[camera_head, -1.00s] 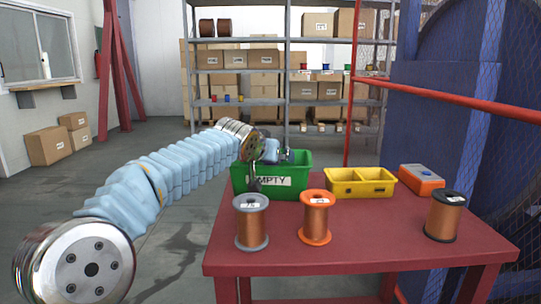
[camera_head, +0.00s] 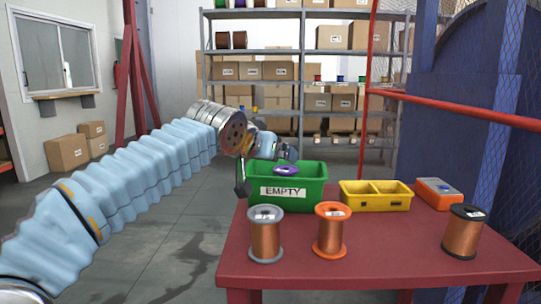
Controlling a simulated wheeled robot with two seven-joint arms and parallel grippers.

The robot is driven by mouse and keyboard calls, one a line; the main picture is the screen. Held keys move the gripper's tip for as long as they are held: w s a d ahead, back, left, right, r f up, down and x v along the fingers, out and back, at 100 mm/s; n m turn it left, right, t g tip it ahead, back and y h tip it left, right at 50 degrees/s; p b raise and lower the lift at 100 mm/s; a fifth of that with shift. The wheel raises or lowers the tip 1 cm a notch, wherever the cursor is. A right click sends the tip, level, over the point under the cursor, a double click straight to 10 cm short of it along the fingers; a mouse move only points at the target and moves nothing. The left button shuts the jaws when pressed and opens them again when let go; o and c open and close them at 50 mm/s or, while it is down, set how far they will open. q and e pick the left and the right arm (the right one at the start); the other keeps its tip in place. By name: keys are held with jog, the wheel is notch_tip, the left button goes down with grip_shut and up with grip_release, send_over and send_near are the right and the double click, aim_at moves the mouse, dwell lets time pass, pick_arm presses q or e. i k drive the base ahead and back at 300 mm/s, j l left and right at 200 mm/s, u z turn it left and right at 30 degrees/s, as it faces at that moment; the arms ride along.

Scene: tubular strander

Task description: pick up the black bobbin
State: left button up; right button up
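The black bobbin (camera_head: 463,232), a copper-wound spool with black flanges, stands upright at the right of the red table (camera_head: 390,262). A grey bobbin (camera_head: 266,234) and an orange bobbin (camera_head: 332,230) stand upright to its left, near the table's front. My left gripper (camera_head: 243,182) is beside the left end of the green bin (camera_head: 318,190), well away from the black bobbin. One dark finger hangs down; the rest is hidden by the wrist, so its opening is unclear. My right gripper is out of view.
The green bin is labelled EMPTY, but a purple-flanged spool (camera_head: 287,170) shows in it. A yellow two-compartment tray (camera_head: 376,203) and an orange-grey box (camera_head: 438,194) stand at the table's back. A red rail (camera_head: 455,108) and mesh fence lie behind on the right.

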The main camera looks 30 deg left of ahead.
aim_at(465, 223)
jog(key=k+l, duration=0.8)
